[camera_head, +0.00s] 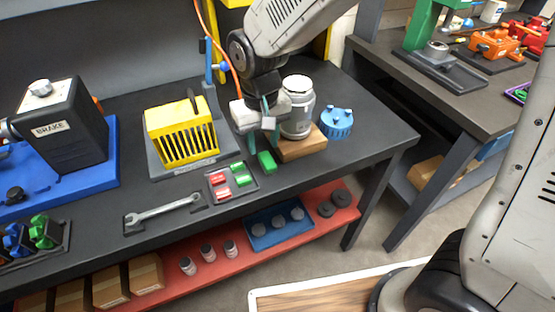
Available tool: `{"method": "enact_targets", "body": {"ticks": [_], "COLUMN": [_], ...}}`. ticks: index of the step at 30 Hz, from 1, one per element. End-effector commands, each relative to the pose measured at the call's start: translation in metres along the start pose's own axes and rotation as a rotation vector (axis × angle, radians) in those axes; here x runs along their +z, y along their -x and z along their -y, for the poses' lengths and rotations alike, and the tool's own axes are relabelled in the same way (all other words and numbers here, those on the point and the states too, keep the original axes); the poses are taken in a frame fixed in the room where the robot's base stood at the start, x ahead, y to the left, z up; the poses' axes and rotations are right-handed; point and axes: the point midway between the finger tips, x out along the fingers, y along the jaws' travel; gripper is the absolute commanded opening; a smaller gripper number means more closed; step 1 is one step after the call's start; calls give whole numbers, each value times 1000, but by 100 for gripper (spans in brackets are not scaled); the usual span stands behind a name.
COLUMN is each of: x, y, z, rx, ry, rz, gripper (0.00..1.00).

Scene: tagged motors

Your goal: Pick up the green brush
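My gripper (263,143) points down over the front part of the dark bench. Its two teal fingers look apart, with a gap between them. A small green block (267,162), possibly the green brush, shows just below the fingertips; I cannot tell whether it touches them. To its left, a small dark tray (251,191) holds red pieces (221,180) and green pieces (241,176). No bristles can be made out, so which green piece is the brush is unclear.
A grey jar (298,112) on a wooden block (306,146) stands close right of my gripper, with a blue knobbed part (336,122) beyond. A yellow slotted box (181,132) is left. A wrench (163,211) lies near the front edge. A red lower shelf (208,272) holds parts.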

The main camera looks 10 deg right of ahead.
Motion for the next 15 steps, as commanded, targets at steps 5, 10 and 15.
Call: {"method": "enact_targets", "body": {"ticks": [5, 10, 15], "x": [1, 1, 1], "y": [-21, -46, -66], "z": [-4, -6, -4], "rx": [1, 2, 1], "ry": [-6, -3, 0], "rz": [4, 6, 5], "gripper": [38, 38, 38]}}
